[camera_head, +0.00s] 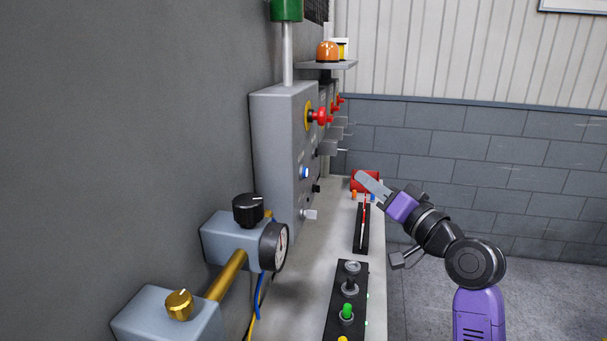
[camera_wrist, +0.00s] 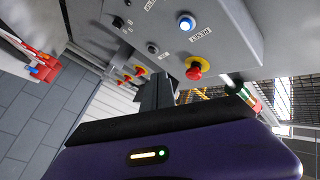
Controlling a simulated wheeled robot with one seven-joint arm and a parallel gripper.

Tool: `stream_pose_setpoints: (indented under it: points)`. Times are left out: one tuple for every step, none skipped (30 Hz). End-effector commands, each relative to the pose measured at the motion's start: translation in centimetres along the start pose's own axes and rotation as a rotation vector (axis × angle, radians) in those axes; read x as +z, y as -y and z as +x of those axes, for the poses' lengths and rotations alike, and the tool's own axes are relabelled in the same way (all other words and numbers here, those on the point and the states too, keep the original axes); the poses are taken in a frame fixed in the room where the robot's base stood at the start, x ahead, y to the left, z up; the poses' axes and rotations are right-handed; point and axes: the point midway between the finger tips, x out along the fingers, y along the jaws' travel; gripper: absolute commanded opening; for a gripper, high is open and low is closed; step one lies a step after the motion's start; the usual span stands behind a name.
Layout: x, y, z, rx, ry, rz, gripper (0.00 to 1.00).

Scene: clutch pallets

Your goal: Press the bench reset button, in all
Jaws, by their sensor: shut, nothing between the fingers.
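The reset button is a round button glowing blue (camera_head: 305,172) on the front of the grey control box (camera_head: 272,130). In the wrist view it is the lit blue button (camera_wrist: 186,23) at the top, with an upside-down label beside it that seems to read RESET. My gripper (camera_head: 364,179) is shut and empty, its fingers pointing up and left towards the box. It is to the right of the button in the head view, apart from it. In the wrist view the dark fingers (camera_wrist: 157,92) are below the button and do not cover it.
A red emergency knob on a yellow ring (camera_head: 319,116) sits above the button; it also shows in the wrist view (camera_wrist: 195,68). A valve with a gauge (camera_head: 273,246) stands in front. A red bin (camera_head: 358,181) is behind my gripper.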

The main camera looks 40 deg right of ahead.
Motion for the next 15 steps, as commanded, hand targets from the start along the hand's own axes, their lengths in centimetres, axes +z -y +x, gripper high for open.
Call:
stream_pose_setpoints:
  points:
    - [0.0, 0.0, 0.0, 0.000, 0.000, 0.000, 0.00]
    - [0.0, 0.0, 0.0, 0.000, 0.000, 0.000, 0.00]
    - [0.0, 0.0, 0.0, 0.000, -0.001, 0.000, 0.00]
    - [0.0, 0.1, 0.1, 0.000, 0.000, 0.000, 0.00]
    - [0.1, 0.1, 0.2, 0.000, 0.000, 0.000, 0.00]
    - [0.2, 0.2, 0.3, 0.000, 0.000, 0.000, 0.00]
    - [0.3, 0.4, 0.4, 0.000, 0.000, 0.000, 0.00]
    - [0.4, 0.5, 0.6, -0.001, 0.001, 0.000, 0.00]
    - [0.6, 0.7, 0.9, -0.002, 0.002, 0.001, 0.00]
    - [0.7, 0.9, 1.1, -0.002, 0.002, 0.001, 0.00]
    - [0.9, 1.1, 1.3, -0.001, 0.001, 0.001, 0.00]
    - [1.1, 1.3, 1.7, -0.001, 0.001, 0.001, 0.00]
    - [1.3, 1.6, 2.0, -0.001, 0.002, 0.001, 0.00]
    - [1.6, 1.8, 2.2, -0.001, 0.002, 0.000, 0.00]
    - [1.8, 2.1, 2.7, -0.001, 0.002, 0.001, 0.00]
